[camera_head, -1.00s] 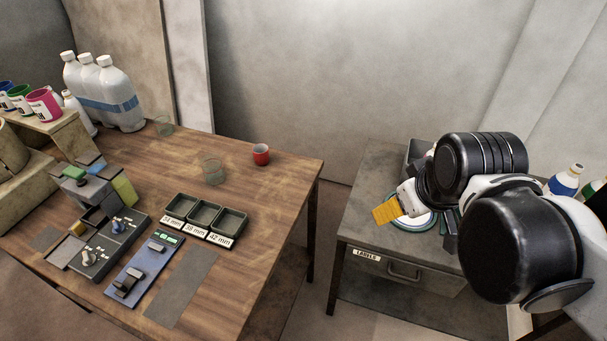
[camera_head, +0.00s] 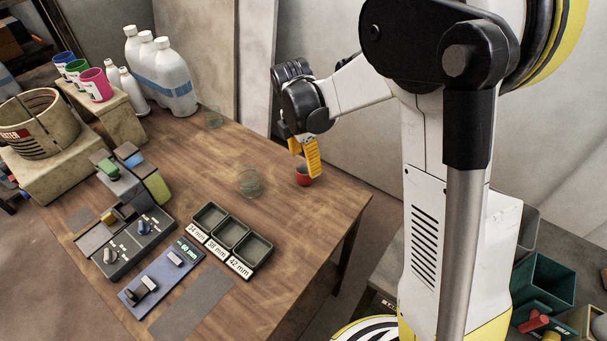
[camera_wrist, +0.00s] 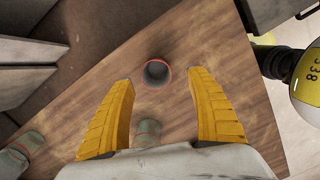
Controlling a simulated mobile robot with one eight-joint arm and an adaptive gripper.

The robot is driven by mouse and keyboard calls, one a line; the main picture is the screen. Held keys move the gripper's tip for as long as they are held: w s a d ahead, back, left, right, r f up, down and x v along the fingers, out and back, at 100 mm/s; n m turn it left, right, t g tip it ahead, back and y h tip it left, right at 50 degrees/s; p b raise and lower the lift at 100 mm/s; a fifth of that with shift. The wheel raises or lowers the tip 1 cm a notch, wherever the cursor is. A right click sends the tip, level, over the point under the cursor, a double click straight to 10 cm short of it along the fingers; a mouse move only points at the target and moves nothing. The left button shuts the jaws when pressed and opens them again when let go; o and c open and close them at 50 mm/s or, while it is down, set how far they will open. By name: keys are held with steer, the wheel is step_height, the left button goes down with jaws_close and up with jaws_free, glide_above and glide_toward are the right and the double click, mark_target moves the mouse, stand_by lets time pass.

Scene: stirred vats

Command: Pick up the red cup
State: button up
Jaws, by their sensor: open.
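The red cup (camera_head: 304,176) stands upright on the wooden table near its back right corner, partly hidden behind my gripper in the head view. In the wrist view the cup (camera_wrist: 157,73) is seen from above, with a red rim and grey inside. My gripper (camera_head: 308,158) is above the cup in the head view, its yellow fingers pointing down. In the wrist view the fingers of my gripper (camera_wrist: 160,80) are spread wide, with the cup between and slightly beyond the tips. The gripper is open and empty.
A clear glass (camera_head: 250,182) stands left of the cup, and another glass (camera_head: 213,118) stands farther back. Three dark trays (camera_head: 230,233) with size labels lie nearer the front. White bottles (camera_head: 172,80) stand at the back left. The table's right edge (camera_head: 352,232) is close to the cup.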

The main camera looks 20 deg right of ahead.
mark_target(305, 177)
steer(key=f+b, duration=0.1)
steer(key=f, duration=0.1)
steer(key=f+b, duration=0.1)
steer(key=f, duration=0.2)
steer(key=f+b, duration=0.1)
steer(key=f, duration=0.2)
steer(key=shift+w+d, duration=0.1)
steer(key=shift+w, duration=0.3)
steer(key=c, duration=1.1)
